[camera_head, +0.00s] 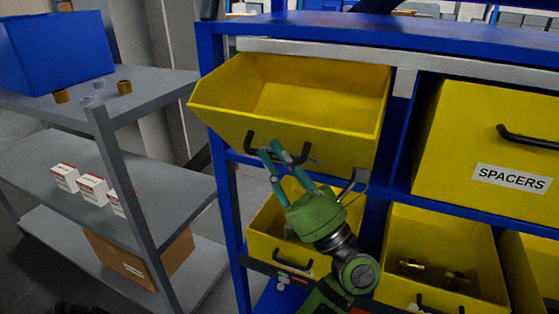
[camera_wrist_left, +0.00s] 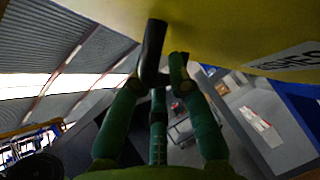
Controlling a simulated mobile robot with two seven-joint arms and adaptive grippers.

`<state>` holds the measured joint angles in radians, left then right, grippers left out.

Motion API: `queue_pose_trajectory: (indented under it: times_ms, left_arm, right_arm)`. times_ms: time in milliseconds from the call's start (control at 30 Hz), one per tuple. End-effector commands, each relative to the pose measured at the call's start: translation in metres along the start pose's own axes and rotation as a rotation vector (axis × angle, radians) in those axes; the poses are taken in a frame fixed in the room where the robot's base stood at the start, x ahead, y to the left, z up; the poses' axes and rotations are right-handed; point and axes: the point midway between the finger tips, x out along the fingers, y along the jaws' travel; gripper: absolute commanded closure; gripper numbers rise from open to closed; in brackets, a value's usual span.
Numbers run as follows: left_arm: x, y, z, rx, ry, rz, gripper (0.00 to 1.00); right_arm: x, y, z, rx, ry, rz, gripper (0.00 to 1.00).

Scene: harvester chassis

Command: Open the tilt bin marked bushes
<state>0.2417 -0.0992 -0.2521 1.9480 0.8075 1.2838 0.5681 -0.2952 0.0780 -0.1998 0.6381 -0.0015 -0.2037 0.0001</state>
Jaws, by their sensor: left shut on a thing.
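The yellow tilt bin (camera_head: 225,118) is at the upper left of the blue rack. It is tipped forward with its top open, and its inside looks empty. In the left wrist view, part of its white label (camera_wrist_left: 285,62) shows, with letters ending in "SHES". My left gripper (camera_head: 271,150) is at the bin's black handle (camera_head: 305,154), shut on it. The wrist view shows the dark handle (camera_wrist_left: 152,48) between the green fingers. In the head view the label cannot be seen. My right gripper is in neither view.
The yellow SPACERS bin (camera_head: 480,130) is shut to the right. Lower yellow bins (camera_head: 440,232) stand below, with metal parts in one. A grey shelf (camera_head: 165,95) at the left holds a blue bin (camera_head: 55,50), small boxes (camera_head: 93,190) and bushings (camera_head: 124,87).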

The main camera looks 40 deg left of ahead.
Motion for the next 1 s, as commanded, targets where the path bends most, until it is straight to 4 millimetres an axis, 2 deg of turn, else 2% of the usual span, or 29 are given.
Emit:
queue_pose_trajectory:
  times_ms: [200,367,400,433,667,767,867,1000]
  left_arm:
    - [0.000,0.000,-0.001,-0.006,0.002,0.001,1.00]
    - [0.000,0.000,0.000,-0.005,0.002,0.001,1.00]
    - [0.000,0.000,0.000,-0.005,0.002,0.001,0.78]
    - [0.000,0.000,0.000,-0.005,0.002,0.001,0.70]
    - [0.000,0.000,0.000,-0.003,0.001,0.002,0.70]
    - [-0.001,0.000,0.000,-0.002,0.000,0.001,0.70]
    - [-0.009,0.000,0.000,-0.001,0.001,-0.001,0.70]
    - [-0.031,-0.001,0.000,0.000,-0.001,-0.003,0.70]
  right_arm:
    - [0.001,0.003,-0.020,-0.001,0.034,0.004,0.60]
    - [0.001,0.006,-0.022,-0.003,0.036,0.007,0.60]
    - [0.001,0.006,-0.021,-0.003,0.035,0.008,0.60]
    - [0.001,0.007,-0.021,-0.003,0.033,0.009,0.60]
    - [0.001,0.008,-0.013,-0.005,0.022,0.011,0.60]
    - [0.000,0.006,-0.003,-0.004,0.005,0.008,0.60]
    - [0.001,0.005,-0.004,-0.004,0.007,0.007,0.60]
    - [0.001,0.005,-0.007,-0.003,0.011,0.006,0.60]
